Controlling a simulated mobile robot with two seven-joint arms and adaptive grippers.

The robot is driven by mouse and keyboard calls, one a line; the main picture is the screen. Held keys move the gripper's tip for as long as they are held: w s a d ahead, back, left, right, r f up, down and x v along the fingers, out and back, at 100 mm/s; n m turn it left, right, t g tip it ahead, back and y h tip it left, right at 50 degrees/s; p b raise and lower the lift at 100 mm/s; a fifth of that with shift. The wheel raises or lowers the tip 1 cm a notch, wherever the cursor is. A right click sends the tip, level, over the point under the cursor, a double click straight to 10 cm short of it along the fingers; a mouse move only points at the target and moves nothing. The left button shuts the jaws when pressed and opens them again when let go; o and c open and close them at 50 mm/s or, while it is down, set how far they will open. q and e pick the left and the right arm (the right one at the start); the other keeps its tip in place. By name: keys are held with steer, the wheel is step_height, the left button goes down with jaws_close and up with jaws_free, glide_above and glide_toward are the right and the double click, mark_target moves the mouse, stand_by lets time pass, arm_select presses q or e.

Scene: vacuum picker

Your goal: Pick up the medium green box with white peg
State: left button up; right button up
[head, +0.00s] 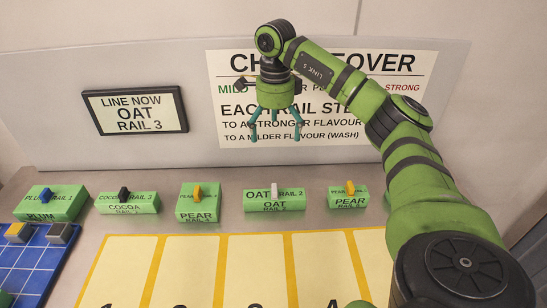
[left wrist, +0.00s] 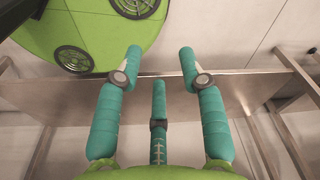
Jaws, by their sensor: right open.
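My right gripper (head: 273,135) is open and empty, with teal fingers pointing down. In the head view it hangs above and behind the box, in front of the poster, and apart from the box. My left gripper (left wrist: 159,65) shows only in the left wrist view; its teal fingers are spread and hold nothing.
Green boxes with yellow pegs, marked PEAR, stand on either side: left (head: 198,213) and right (head: 347,203). COCOA (head: 127,209) and PLUM (head: 55,211) boxes stand farther left. Numbered yellow panels (head: 182,260) lie in front. A blue tray (head: 45,262) holds blocks at left.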

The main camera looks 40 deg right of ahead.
step_height(320, 180, down, 5)
steer(key=b, duration=1.3)
glide_above(275, 196)
steer(key=f, duration=0.9)
steer(key=shift+w, duration=0.2)
steer(key=f+b, duration=0.3)
steer(key=f, duration=0.1)
steer(key=shift+w+d+b, duration=0.2)
steer(key=shift+d+b, duration=0.05)
steer(key=shift+b, duration=0.05)
steer(key=shift+f, duration=0.15)
steer(key=shift+s+a+f, duration=0.1)
steer(key=shift+f, duration=0.45)
step_height(275, 196, down, 5)
steer(key=shift+f+p, duration=0.15)
steer(key=shift+p, duration=0.6)
steer(key=shift+f, duration=0.25)
arm_select(q)
step_height(275, 196, down, 17)
steer(key=s+a, duration=0.1)
steer(key=shift+s+a, duration=0.15)
steer(key=shift+s, duration=0.25)
arm_select(e)
steer(key=c, duration=1.4)
